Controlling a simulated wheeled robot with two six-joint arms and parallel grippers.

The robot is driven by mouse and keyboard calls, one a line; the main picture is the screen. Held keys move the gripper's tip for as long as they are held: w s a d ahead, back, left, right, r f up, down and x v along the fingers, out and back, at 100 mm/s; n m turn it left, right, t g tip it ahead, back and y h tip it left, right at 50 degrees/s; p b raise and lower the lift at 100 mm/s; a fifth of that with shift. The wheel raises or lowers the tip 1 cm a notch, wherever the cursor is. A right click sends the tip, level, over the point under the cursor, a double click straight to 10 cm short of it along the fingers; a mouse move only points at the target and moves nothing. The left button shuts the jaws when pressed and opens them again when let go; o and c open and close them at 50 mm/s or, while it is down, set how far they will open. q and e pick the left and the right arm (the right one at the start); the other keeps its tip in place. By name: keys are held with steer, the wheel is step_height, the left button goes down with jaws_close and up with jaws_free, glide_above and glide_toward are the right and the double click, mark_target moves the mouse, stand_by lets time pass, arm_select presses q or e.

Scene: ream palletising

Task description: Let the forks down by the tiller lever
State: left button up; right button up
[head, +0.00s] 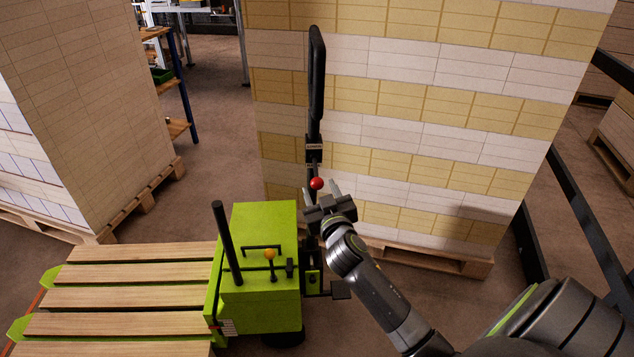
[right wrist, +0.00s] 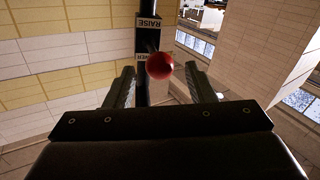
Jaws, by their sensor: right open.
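The black tiller (head: 316,90) stands upright on the green pallet truck (head: 262,222). Its lever ends in a red ball knob (head: 317,183). My right gripper (head: 320,191) is open, with its fingers pointing up at the knob. In the right wrist view the red knob (right wrist: 160,65) shows between and just beyond the two spread fingertips (right wrist: 162,80). A label reading RAISE (right wrist: 149,24) is above the knob, and another label, partly hidden by it, is below. I cannot tell whether a finger touches the knob. The forks are hidden under the slatted pallet (head: 130,290). My left gripper is not in view.
A tall stack of yellow and white reams (head: 430,110) on a pallet stands right behind the tiller. Another stack (head: 90,100) stands at the left. Dark rails (head: 585,220) run at the right.

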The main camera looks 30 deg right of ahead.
mark_target(319, 187)
steer(key=shift+x, duration=1.8)
steer(key=shift+c, duration=0.3)
jaws_close()
